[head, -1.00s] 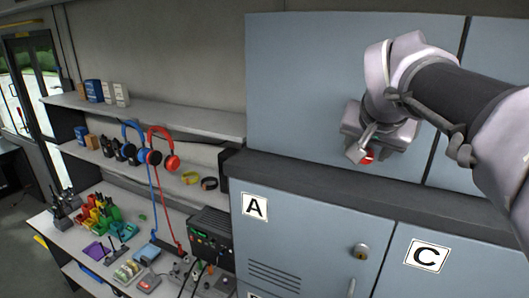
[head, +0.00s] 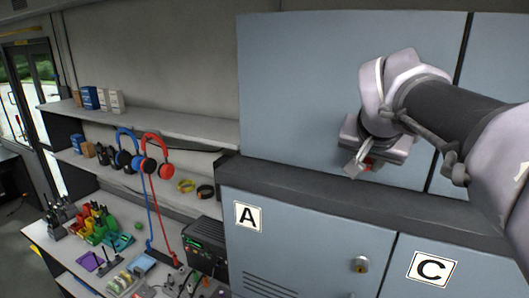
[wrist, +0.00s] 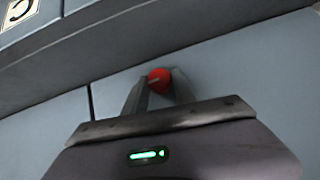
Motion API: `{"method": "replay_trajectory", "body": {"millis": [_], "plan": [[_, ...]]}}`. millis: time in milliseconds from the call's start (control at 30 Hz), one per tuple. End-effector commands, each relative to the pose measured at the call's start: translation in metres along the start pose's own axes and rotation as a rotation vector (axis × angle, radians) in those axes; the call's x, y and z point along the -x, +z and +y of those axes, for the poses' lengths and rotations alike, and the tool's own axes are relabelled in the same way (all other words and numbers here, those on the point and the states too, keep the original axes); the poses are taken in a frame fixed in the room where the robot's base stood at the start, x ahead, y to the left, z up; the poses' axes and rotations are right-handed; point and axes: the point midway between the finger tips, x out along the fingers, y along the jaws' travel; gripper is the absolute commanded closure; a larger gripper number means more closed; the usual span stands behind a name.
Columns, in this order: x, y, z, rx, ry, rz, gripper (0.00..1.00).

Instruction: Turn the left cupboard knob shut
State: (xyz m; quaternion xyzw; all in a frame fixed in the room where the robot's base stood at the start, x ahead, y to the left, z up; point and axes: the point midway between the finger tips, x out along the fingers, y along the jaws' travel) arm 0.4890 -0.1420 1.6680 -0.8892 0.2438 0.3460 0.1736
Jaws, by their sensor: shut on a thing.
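The left cupboard knob (wrist: 159,78) is red and round, with a pale mark across its face. It sits on the blue-grey upper cupboard door (head: 300,90), left of the dark seam between the doors. My gripper (wrist: 160,92) is shut on the knob, with one finger on each side of it in the wrist view. In the head view my gripper (head: 362,165) is at the lower part of the door, and only a small bit of red (head: 368,163) shows beside the fingers; the rest is hidden.
A dark ledge (head: 300,190) runs under the upper doors. Below are lower cupboards marked A (head: 247,217) and C (head: 431,268), with a lock (head: 360,264). Shelves (head: 170,120) with blue headphones (head: 126,150) and red headphones (head: 152,150) stand at the left.

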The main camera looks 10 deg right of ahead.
Motion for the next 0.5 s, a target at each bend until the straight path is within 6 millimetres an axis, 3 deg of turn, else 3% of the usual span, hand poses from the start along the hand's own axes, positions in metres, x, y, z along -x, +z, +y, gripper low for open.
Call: {"method": "replay_trajectory", "body": {"millis": [500], "plan": [[0.0004, -0.0004, -0.0066, 0.254, 0.25, 0.0, 1.0]]}}
